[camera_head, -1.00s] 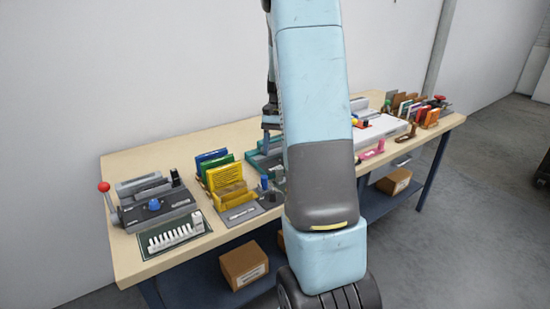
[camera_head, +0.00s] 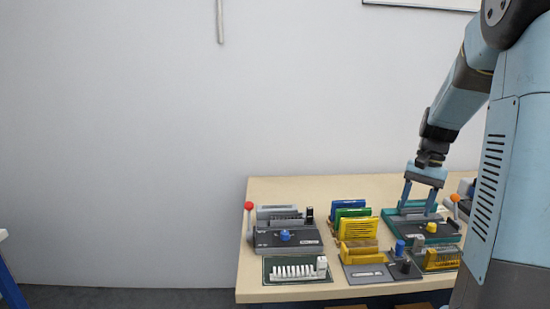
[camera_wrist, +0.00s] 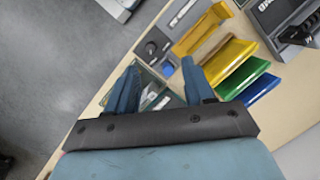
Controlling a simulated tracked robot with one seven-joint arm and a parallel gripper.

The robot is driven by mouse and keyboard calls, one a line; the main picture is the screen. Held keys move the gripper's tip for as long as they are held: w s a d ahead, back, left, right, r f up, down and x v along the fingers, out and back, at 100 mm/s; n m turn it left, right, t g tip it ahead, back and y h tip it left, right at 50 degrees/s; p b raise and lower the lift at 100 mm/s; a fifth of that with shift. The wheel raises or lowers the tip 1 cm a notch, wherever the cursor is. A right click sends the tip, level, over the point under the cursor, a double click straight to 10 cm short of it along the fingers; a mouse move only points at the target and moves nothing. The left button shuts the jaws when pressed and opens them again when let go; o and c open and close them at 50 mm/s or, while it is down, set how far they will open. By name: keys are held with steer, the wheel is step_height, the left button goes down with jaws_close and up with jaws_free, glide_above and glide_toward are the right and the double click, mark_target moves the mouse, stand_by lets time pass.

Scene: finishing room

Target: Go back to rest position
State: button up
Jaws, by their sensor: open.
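My gripper (camera_head: 420,205) is open, pointing down over the teal-based machine (camera_head: 395,228) on the right of the table. Its two blue fingers also show in the wrist view (camera_wrist: 160,82), apart, with nothing seen held between them. Whether the fingertips touch the machine cannot be told. A row of blue, green and yellow folders (camera_head: 358,228) stands to the left of my gripper, and also shows in the wrist view (camera_wrist: 232,66).
The wooden table (camera_head: 262,188) stands against a white wall. At its left is a grey machine (camera_head: 285,238) with a red-knobbed lever (camera_head: 248,206). A dark green mat (camera_head: 300,278) with white pieces lies in front. A yellow rack (camera_head: 441,258) stands near the front edge.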

steer(key=s+a+r+n+t+h, duration=0.1)
steer(key=s+a+r+n+t, duration=0.2)
steer(key=s+a+r, duration=0.2)
steer(key=s+a+r+n+t+h, duration=0.1)
steer(key=s+a+r+n+t, duration=0.3)
steer(key=s+a, duration=0.5)
steer(key=s+r, duration=0.1)
steer(key=s, duration=0.4)
steer(key=shift+a, duration=0.2)
